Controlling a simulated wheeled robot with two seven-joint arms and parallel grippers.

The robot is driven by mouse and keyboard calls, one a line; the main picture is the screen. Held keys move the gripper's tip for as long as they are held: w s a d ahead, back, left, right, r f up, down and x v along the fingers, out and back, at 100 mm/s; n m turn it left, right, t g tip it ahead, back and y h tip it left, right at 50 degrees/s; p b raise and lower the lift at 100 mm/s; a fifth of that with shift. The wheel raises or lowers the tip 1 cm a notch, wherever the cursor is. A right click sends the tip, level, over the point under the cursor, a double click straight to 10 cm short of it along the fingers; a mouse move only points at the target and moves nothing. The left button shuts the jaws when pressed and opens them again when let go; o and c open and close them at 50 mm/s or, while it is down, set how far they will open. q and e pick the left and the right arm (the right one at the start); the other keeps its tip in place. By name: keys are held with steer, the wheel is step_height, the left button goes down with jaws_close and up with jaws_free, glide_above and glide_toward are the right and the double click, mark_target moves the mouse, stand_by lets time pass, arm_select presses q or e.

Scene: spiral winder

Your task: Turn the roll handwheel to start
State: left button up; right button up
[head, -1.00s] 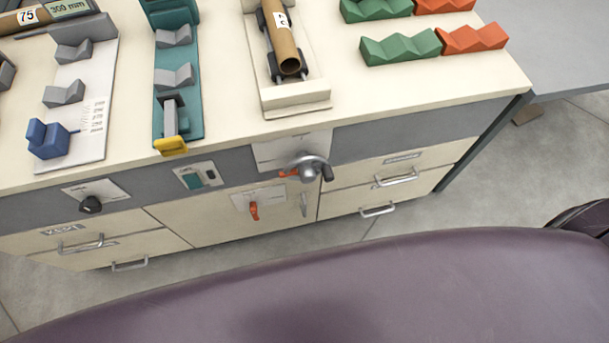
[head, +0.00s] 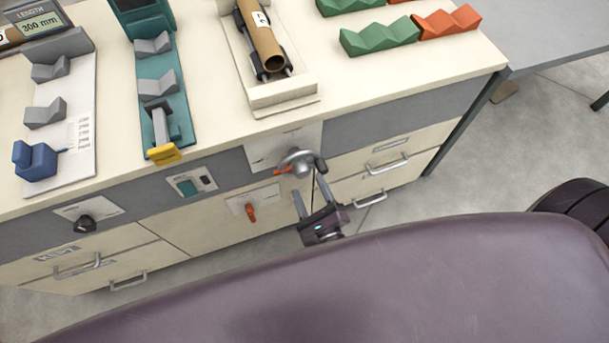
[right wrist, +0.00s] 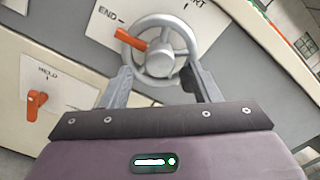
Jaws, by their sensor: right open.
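The roll handwheel (head: 299,162) is a grey metal wheel with an orange pointer on the white plate of the bench's front panel. In the right wrist view the handwheel (right wrist: 162,62) shows its spokes, and its orange pointer (right wrist: 131,39) points up and left, toward the word END. START lettering, partly cut off, is at the plate's upper right. My right gripper (head: 311,197) is open and empty, just below the handwheel in the head view. In the right wrist view its fingers (right wrist: 160,88) stand apart at the wheel's lower left and lower right; contact cannot be told. My left gripper is not in view.
A red-orange switch (head: 251,212) sits left of the handwheel, and a black knob (head: 85,224) is farther left. Drawer handles (head: 369,199) stick out at the lower right. A cardboard tube (head: 262,40) lies in a cradle on the bench top above.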

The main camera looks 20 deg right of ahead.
mark_target(303, 175)
steer(key=shift+w+a, duration=0.1)
steer(key=shift+w, duration=1.8)
steer(key=c, duration=1)
